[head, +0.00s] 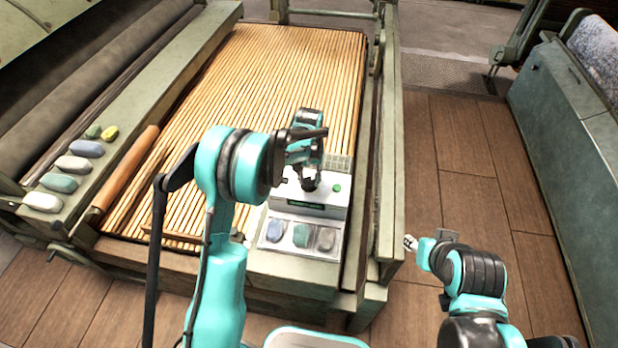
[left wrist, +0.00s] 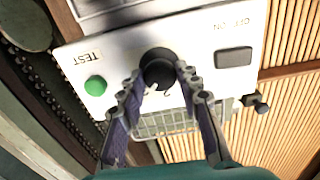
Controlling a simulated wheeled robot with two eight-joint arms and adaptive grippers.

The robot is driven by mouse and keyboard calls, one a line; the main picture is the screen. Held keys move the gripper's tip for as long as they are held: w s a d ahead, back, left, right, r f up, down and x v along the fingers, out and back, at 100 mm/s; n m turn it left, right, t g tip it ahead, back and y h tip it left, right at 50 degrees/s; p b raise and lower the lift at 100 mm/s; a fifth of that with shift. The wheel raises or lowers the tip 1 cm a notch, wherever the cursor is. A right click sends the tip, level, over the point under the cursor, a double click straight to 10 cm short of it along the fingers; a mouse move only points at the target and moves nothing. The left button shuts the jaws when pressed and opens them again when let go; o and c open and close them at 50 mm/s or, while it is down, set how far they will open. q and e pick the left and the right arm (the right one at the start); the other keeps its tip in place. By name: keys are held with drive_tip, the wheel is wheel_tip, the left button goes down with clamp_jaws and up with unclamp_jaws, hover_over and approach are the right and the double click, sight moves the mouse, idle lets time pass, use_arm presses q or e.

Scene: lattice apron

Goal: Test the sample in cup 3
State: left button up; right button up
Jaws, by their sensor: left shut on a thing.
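The white tester (head: 283,190) stands at the front end of the slatted bed. Its panel has a black knob (left wrist: 158,66), a green button (left wrist: 95,86) marked TEST and a dark OFF/ON switch (left wrist: 234,57). My left gripper (head: 309,184) is shut on the knob, with its fingers on both sides of it in the left wrist view (left wrist: 158,80). A digit like 2 shows beside the knob; its setting is unclear. Three wells in front of the tester hold blue-grey (head: 275,231), green (head: 301,235) and grey (head: 325,239) samples. My right gripper (head: 411,242) is right of the bed, away from the tester.
Several coloured stones, such as a white one (head: 43,202), lie along the left rail. A wooden roller (head: 126,166) lies beside the slats (head: 280,80). A green frame rail (head: 387,150) borders the tester on the right. Open wooden floor (head: 450,140) lies beyond it.

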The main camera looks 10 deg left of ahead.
sight(309, 180)
idle(0.3)
use_arm(q)
drive_tip(key=o, duration=1.2)
drive_tip(key=shift+c, duration=0.2)
wheel_tip(309, 180, up, 12)
